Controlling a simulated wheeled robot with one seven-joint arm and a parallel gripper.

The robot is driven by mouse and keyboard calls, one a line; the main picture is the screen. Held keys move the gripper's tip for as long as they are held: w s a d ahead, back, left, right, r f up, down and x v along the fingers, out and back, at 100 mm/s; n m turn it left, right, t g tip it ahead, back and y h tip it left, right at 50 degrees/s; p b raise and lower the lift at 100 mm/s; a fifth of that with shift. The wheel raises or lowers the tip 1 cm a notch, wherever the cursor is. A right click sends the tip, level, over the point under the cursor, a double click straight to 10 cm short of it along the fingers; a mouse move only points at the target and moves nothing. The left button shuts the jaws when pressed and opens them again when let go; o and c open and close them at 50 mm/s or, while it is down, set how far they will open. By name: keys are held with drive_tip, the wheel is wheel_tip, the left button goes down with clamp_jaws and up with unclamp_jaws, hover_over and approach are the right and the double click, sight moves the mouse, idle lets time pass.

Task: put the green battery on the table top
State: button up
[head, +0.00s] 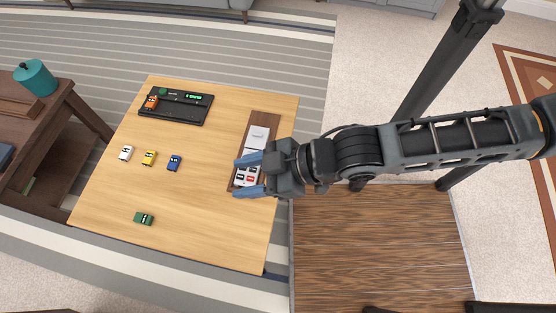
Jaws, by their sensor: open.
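A small green block with dark and white markings (143,218), which looks like the green battery, lies on the light wooden table top (205,225) near its front left. It is apart from the other things. My gripper (243,175) is open, its two blue fingers pointing left, at the table's right side. It appears over the brown tray (264,122), well right of the green block. Small red and dark pieces in a white holder (247,169) show between the fingers. The gripper hides part of the tray, and I cannot tell its height.
White (126,153), yellow (149,158) and blue (174,163) blocks lie in a row on the table. A black device (178,115) with a lit green display holds an orange block (151,102) at the back left. The table's middle is clear. A teal canister (36,78) stands on a side table.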

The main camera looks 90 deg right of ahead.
drive_tip(key=s+a+r+t, duration=0.1)
drive_tip(key=s+r, duration=0.2)
drive_tip(key=r, duration=0.2)
drive_tip(key=s+a+r+m+t, duration=0.1)
drive_tip(key=s+a+r+t, duration=0.1)
drive_tip(key=r, duration=0.4)
drive_tip(key=shift+s+a+r, duration=0.2)
drive_tip(key=shift+s+r, duration=0.05)
drive_tip(key=shift+s, duration=0.2)
